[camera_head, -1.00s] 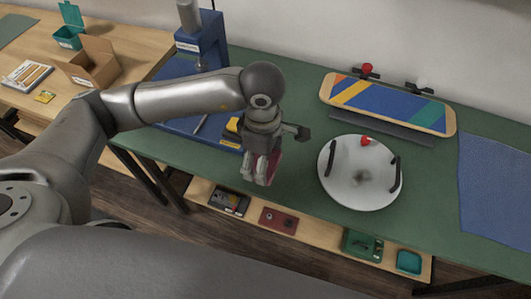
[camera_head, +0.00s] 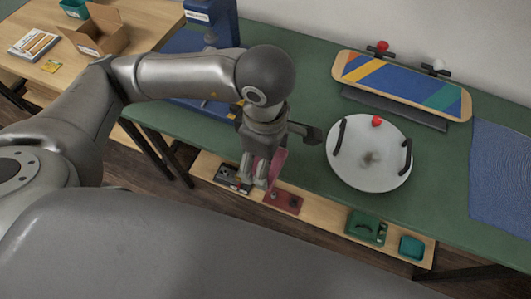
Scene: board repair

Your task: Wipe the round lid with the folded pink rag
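The round lid (camera_head: 352,171) is a pale grey-white disc lying on the green bench. It has a dark grey smudge near its middle, a red knob at its far edge and black bars at its left and right sides. My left gripper (camera_head: 262,176) points down at the front edge of the bench, left of the lid and apart from it. Its fingers are closed around the folded pink rag (camera_head: 279,163), which shows mostly on their right side. The rest of the rag is hidden by the fingers. My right gripper is not in view.
A board with coloured stripes (camera_head: 405,84) lies behind the lid, and a blue mat (camera_head: 500,170) lies right. A blue press (camera_head: 222,22) stands back left. A lower wooden shelf (camera_head: 325,216) holds small trays. The green bench between gripper and lid is clear.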

